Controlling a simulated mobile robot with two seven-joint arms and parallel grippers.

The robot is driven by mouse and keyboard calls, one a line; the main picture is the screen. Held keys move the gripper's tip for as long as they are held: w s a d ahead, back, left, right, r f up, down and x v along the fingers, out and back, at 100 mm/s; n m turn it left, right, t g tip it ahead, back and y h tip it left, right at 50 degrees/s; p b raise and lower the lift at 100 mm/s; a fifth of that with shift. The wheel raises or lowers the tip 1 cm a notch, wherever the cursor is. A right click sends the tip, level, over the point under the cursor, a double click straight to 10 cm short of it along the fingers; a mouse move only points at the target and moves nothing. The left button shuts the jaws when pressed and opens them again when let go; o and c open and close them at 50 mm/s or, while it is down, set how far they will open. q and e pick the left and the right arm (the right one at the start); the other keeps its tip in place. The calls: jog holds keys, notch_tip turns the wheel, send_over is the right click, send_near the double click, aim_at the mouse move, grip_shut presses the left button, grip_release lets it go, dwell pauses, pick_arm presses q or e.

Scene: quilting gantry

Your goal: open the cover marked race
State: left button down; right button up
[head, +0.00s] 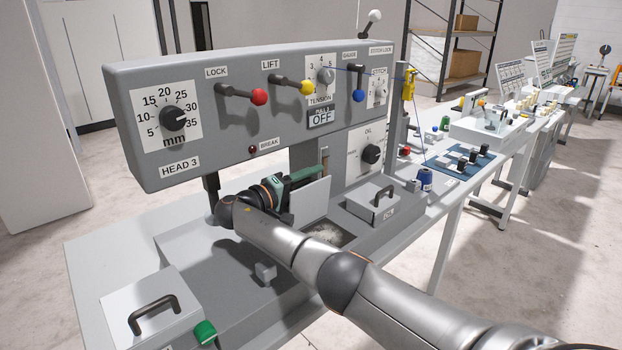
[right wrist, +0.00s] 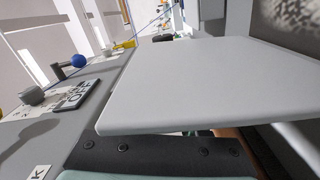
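A plain light-grey plate (head: 308,200) stands raised, roughly upright, beside a dark recess (head: 327,234) in the machine bed. It looks like an open cover, but no race marking shows on it. My right gripper (head: 300,178), with green parts, is right at the plate, against or just behind it. In the right wrist view the plate (right wrist: 210,85) fills the middle and hides the fingertips, so I cannot see whether they are open or hold its handle. My left gripper is not in view.
Another handled box (head: 150,312) stands at the front left. The control panel (head: 260,110) with levers and knobs overhangs the bed. A small grey block (head: 265,272) lies near my arm.

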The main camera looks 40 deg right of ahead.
jog(key=s+a+b, duration=0.1)
jog(key=a+b, duration=0.1)
jog(key=a, duration=1)
jog(key=shift+a, duration=0.2)
